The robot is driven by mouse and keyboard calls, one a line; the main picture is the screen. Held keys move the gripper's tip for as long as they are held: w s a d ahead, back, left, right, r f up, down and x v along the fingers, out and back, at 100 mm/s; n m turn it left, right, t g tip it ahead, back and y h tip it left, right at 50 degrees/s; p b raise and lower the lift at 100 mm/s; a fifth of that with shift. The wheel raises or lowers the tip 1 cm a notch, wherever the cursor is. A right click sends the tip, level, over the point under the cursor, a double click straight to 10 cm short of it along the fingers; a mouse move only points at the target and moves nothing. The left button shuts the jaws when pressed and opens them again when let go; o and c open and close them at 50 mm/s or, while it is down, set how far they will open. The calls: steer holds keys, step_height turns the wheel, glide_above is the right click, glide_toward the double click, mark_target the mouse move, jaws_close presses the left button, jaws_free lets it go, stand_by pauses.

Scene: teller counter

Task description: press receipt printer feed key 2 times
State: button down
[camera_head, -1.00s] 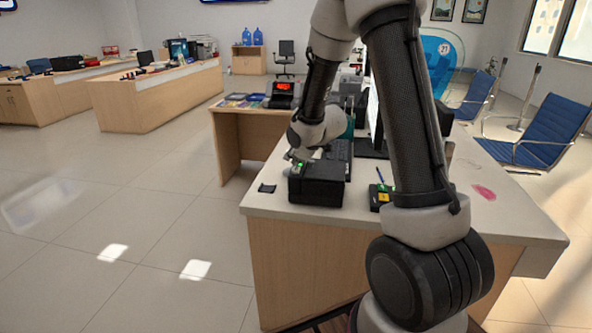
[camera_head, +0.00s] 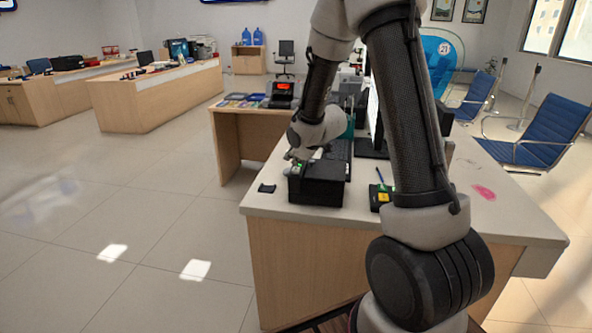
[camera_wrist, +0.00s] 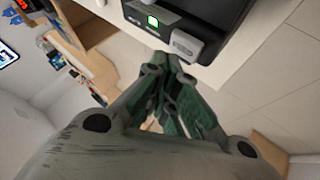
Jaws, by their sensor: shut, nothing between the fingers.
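The receipt printer (camera_head: 320,187) is a black box on the near left part of the counter. In the wrist view the printer (camera_wrist: 212,10) fills the top, with a lit green square and a raised light grey key (camera_wrist: 186,43) on its front panel. I take this grey key to be the feed key. My gripper (camera_wrist: 168,62) is shut and empty, its dark green fingertips right beside the grey key. I cannot tell whether they touch it. In the head view my gripper (camera_head: 297,156) is over the printer's left rear side, partly hidden by the wrist.
A small black item (camera_head: 267,188) lies left of the printer on the counter (camera_head: 262,207). A keyboard and monitor stand behind. Open floor lies to the left.

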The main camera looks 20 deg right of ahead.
mark_target(293, 169)
steer(key=shift+f, duration=0.15)
steer(key=shift+f, duration=0.3)
steer(key=shift+f, duration=0.45)
stand_by(0.7)
stand_by(0.3)
steer(key=shift+r, duration=0.9)
steer(key=shift+r, duration=2.5)
